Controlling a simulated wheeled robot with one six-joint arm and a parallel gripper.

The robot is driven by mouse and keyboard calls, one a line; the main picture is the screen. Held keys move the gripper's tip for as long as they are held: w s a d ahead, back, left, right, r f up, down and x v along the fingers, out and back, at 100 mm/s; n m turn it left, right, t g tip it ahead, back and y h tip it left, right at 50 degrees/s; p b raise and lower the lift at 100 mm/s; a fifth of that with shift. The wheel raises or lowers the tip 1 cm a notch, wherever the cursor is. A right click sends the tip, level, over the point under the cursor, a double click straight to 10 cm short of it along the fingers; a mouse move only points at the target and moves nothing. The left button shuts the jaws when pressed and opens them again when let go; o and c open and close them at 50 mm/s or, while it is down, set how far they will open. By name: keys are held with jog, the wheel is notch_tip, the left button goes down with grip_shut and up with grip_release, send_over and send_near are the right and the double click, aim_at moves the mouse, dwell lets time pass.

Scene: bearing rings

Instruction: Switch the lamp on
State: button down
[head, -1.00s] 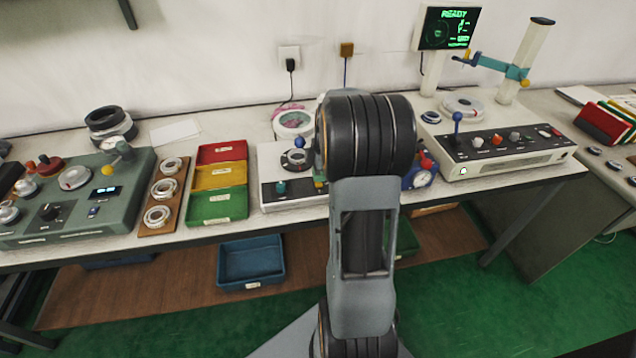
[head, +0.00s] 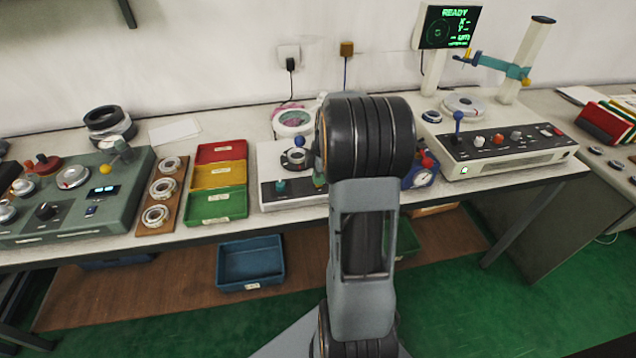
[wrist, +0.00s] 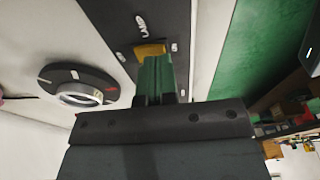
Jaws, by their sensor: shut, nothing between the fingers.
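My gripper shows in the wrist view (wrist: 155,62) with its green fingers shut and empty. The fingertips are right at a yellow switch (wrist: 150,49) on a dark panel strip with white markings; I cannot tell whether they touch it. In the head view my arm hides most of the gripper; a green bit at the arm's left edge may be its fingers. The panel belongs to the small white device (head: 271,160) on the bench. A round white ring-shaped head (head: 293,122), possibly the lamp, stands behind that device. I cannot tell whether it is lit.
A dark dial ring (wrist: 78,88) lies beside the panel. Red, yellow and green trays (head: 219,206) and a green console (head: 70,200) stand to the left. A blue gauge (head: 420,178) and a white machine with a blue-knobbed lever (head: 457,128) stand to the right.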

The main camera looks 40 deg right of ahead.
jog(key=shift+f+b, duration=0.35)
jog(key=shift+f, duration=0.15)
jog(key=shift+r, duration=0.1)
jog(key=shift+r+p, duration=2.5)
jog(key=shift+r, duration=0.95)
